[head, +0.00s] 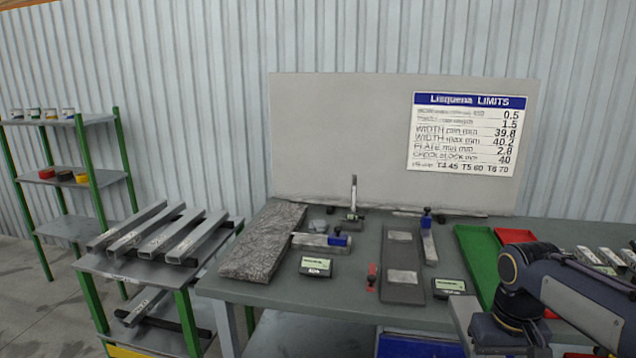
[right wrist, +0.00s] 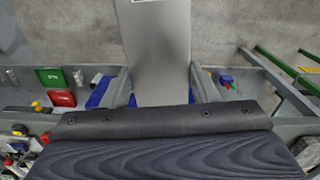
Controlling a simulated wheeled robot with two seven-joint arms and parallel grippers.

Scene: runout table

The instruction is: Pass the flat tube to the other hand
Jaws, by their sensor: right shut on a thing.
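The flat tube (right wrist: 158,60) shows in the right wrist view as a long, smooth grey piece running up from the jaws, with a white label partly visible at the top edge. My right gripper (right wrist: 160,118) is shut on its near end; the dark jaw covers that end. In the head view my right arm comes in at the lower right, but its gripper and the tube are out of that picture. My left gripper is in neither view.
Grey tubes (head: 168,232) lie on a green-legged rack at left. The table holds a granite block (head: 262,240), a dark plate (head: 403,290), small display boxes (head: 316,267) and a green tray (head: 482,258). A limits sign (head: 467,135) hangs behind. Bare floor (right wrist: 225,50) shows beyond the tube.

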